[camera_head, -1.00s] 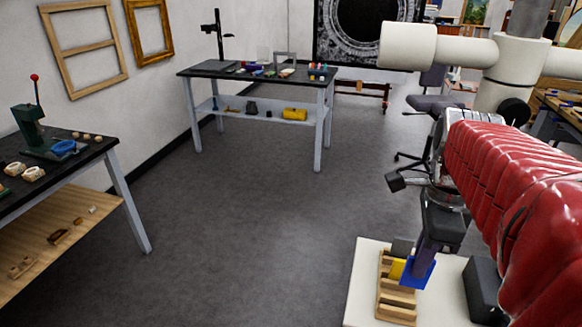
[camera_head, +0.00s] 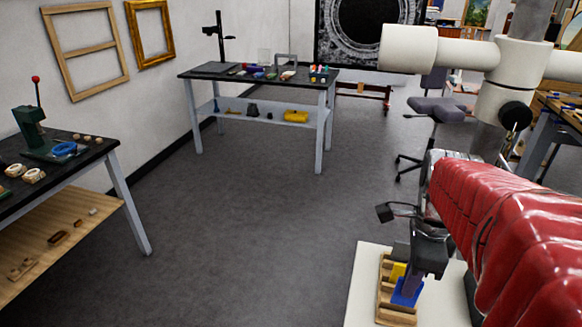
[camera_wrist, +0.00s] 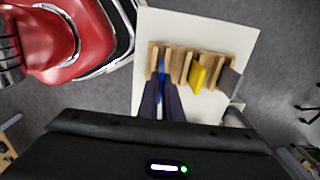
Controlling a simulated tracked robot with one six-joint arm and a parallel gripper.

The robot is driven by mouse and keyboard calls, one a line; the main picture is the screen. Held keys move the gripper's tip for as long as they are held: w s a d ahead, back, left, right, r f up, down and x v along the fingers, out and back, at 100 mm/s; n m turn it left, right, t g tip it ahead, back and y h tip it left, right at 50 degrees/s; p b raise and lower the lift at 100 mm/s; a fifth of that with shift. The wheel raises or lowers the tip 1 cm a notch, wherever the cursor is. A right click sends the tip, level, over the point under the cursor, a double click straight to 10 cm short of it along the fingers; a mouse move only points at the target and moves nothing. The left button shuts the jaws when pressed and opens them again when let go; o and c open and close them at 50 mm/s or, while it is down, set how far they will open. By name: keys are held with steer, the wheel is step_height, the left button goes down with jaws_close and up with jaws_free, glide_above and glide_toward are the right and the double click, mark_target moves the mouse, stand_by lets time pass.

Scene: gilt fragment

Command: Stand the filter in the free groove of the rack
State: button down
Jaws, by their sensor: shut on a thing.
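The wooden rack (camera_head: 384,290) lies on a white surface and also shows in the wrist view (camera_wrist: 183,52). A yellow plate (camera_head: 398,272) stands in one of its grooves, and it also shows in the wrist view (camera_wrist: 197,77). A grey plate (camera_wrist: 229,81) is at the rack's right end in the wrist view. My gripper (camera_wrist: 162,95) is shut on the blue filter (camera_head: 405,293). The blue filter shows as a thin edge (camera_wrist: 161,68) between the fingertips, at the rack's left part. I cannot tell whether its lower edge is seated in a groove.
The white surface (camera_head: 365,275) has bare room to the left of the rack in the head view. A dark-topped table (camera_head: 262,77) with small items stands across the room. Another table (camera_head: 85,160) stands at the left. The grey floor between is clear.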

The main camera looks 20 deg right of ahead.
mark_target(401, 304)
steer(key=shift+f, duration=0.15)
steer(key=shift+f, duration=1.8)
steer(key=c, duration=1.9)
jaws_free()
steer(key=shift+f, duration=0.1)
steer(key=shift+c, duration=0.2)
step_height(401, 304, up, 12)
steer(key=shift+r, duration=0.1)
steer(key=shift+a, duration=0.1)
